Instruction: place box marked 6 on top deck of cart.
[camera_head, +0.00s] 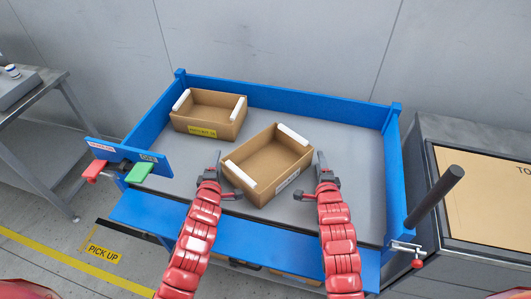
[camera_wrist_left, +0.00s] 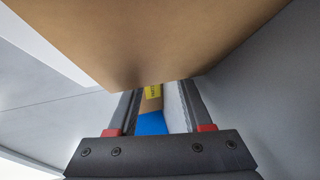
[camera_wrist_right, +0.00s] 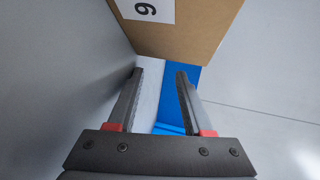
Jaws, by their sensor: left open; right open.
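The box marked 6 (camera_head: 268,158) is an open brown carton with white strips on two rims. It appears to rest, turned at an angle, on the grey top deck (camera_head: 360,180) of the blue cart. Its white "6" label shows in the right wrist view (camera_wrist_right: 146,10). My left gripper (camera_head: 224,176) is open at the box's left side, and the box side fills much of the left wrist view (camera_wrist_left: 150,45). My right gripper (camera_head: 312,177) is open at its right side. Both wrist views show nothing between the fingers.
A second carton (camera_head: 207,114) with a yellow label stands behind and left on the same deck. Blue rails (camera_head: 290,98) edge the deck. A dark post handle (camera_head: 435,196) and a grey bench (camera_head: 480,142) lie right. A metal table (camera_head: 30,95) stands left.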

